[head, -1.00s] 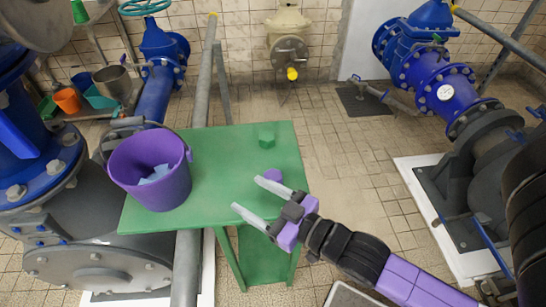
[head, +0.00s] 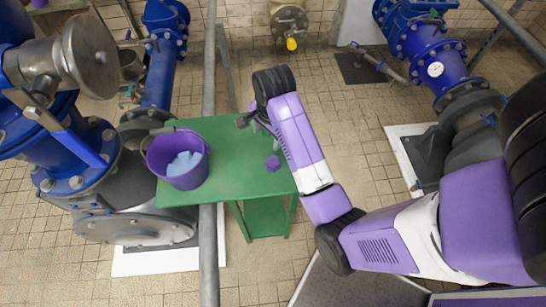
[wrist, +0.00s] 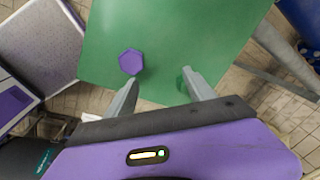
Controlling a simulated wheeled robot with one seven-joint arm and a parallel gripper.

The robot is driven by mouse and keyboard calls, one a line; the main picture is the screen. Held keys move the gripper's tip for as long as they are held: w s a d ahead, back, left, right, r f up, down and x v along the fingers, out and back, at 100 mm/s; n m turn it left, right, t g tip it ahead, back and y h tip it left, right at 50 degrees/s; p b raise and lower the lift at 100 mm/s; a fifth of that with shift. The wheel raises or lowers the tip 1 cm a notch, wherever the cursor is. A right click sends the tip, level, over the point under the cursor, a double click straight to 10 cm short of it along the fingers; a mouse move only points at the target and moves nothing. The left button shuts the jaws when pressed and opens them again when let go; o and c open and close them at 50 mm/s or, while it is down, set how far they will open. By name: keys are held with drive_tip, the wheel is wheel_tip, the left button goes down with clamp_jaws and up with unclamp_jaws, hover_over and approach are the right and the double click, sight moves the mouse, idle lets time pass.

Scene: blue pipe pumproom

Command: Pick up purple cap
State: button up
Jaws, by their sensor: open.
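The purple cap (head: 272,162) is a small hexagonal piece lying on the green table (head: 225,160), near its right edge in the head view. In the wrist view the cap (wrist: 130,62) lies just beyond the left fingertip. My gripper (wrist: 161,80) is open, with its two grey fingers apart and only green tabletop between them. It points down at the table and holds nothing. In the head view my own arm hides most of the fingers.
A purple bucket (head: 178,165) with a light blue item inside stands at the table's left. A grey vertical pipe (head: 209,235) runs past the table. Blue valves and pipes (head: 436,62) stand on both sides. The tabletop between bucket and cap is clear.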

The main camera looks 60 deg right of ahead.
sight(273, 162)
drive_tip(key=shift+m+g+y, duration=0.5)
drive_tip(key=shift+m+g, duration=0.3)
drive_tip(key=shift+m, duration=0.1)
drive_tip(key=s+a, duration=0.1)
drive_tip(key=s+a+f, duration=0.1)
drive_tip(key=s, duration=0.1)
drive_tip(key=shift+s+a, duration=0.1)
drive_tip(key=shift+s, duration=0.2)
wheel_tip(273, 162, down, 8)
drive_tip(key=b, duration=0.7)
drive_tip(key=shift+a+r, duration=0.1)
drive_tip(key=shift+a, duration=0.05)
drive_tip(key=c, duration=1.3)
drive_tip(key=shift+r, duration=0.1)
drive_tip(key=shift+c, duration=0.2)
